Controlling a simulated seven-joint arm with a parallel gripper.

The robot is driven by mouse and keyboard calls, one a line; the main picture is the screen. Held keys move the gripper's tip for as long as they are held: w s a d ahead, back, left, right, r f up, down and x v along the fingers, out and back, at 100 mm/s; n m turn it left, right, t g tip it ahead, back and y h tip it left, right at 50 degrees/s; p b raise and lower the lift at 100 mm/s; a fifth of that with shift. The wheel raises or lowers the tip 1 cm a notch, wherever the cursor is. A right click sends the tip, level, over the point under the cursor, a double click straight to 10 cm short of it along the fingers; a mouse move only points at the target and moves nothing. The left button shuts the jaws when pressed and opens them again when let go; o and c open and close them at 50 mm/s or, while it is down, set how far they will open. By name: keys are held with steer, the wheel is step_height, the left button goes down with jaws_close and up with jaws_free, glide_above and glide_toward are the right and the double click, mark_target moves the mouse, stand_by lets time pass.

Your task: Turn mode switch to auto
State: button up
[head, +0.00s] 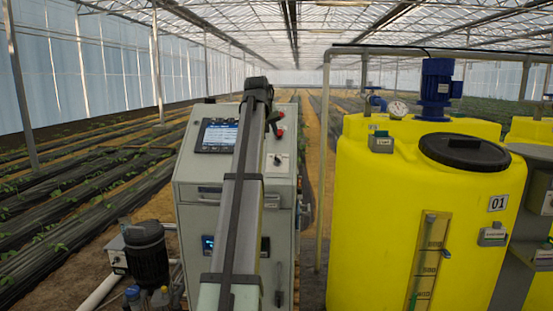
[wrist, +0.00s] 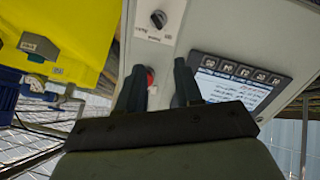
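The mode switch is a small black knob (wrist: 158,19) on a white plate on the grey cabinet's sloped panel. It also shows in the head view as the dark knob (head: 277,159) below the red button. Its lettering is too small to read surely, so I cannot tell its setting. My gripper (wrist: 160,68) is open and empty, its two dark fingers apart. In the wrist view the knob lies beyond the fingertips, clear of both. In the head view my gripper (head: 274,119) is over the panel's upper part, partly hidden by my arm.
A red button (wrist: 150,77) shows between the fingers in the wrist view. A display (wrist: 240,82) is beside the right finger. The grey cabinet (head: 197,193) stands left of a yellow tank (head: 375,210). A pump (head: 146,252) stands low at left.

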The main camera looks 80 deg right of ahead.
mark_target(277, 158)
steer(key=d+f+n, duration=0.1)
steer(key=d+f, duration=0.1)
steer(key=f, duration=0.2)
steer(key=s+d+f+n+y, duration=0.1)
steer(key=d+f, duration=0.2)
steer(key=s+d+f+n, duration=0.1)
steer(key=d+f+n, duration=0.1)
steer(key=f, duration=0.2)
steer(key=shift+s+d+f, duration=0.15)
steer(key=shift+d+f, duration=0.1)
steer(key=shift+f, duration=0.1)
stand_by(0.3)
jaws_close()
stand_by(0.4)
